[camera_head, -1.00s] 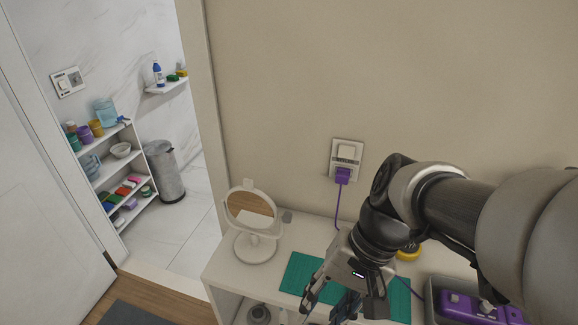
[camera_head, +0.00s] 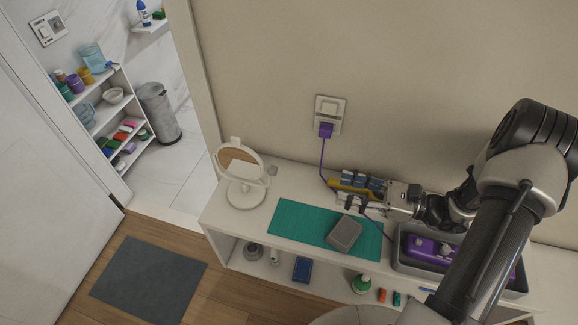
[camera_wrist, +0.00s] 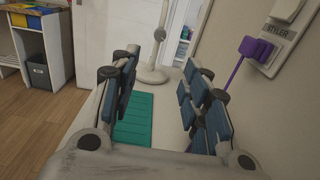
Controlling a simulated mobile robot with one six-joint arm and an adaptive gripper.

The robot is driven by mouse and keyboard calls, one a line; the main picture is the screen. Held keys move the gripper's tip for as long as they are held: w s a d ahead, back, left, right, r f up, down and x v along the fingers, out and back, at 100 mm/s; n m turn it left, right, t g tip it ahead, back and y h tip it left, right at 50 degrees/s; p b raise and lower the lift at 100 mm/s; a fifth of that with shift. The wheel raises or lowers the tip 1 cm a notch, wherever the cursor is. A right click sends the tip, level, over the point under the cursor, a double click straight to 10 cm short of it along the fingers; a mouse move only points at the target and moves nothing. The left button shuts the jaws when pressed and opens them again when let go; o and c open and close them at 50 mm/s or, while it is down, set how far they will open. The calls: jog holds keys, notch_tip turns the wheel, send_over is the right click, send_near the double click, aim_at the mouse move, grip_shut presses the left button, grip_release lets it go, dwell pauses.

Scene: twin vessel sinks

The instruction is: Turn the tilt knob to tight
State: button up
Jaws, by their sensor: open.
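A round white tabletop mirror (camera_head: 239,183) stands at the left end of the white counter. A small grey tilt knob (camera_head: 272,170) sticks out at the right side of its frame. In the wrist view, the mirror's stand and base (camera_wrist: 152,75) show beyond my fingers, with a grey knob-like part (camera_wrist: 160,35) on the stand; the mirror's top is out of view. My gripper (camera_head: 345,191) is open and empty above the back of the counter, pointing left toward the mirror and well apart from it. Its blue-padded fingers (camera_wrist: 161,64) are spread in the wrist view. The knob's setting is too small to read.
A teal mat (camera_head: 295,222) with a grey block (camera_head: 345,233) lies on the counter. A yellow object (camera_head: 346,186) is partly hidden by my gripper. A purple plug (camera_head: 326,130) and cord hang at the wall. A grey tray (camera_head: 403,262) holds a purple case. Counter between mirror and gripper looks clear.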

aim_at(273, 171)
jog(key=b+x, duration=0.2)
jog(key=x, duration=1.5)
jog(key=shift+a, duration=0.2)
jog(key=shift+c, duration=0.4)
grip_shut()
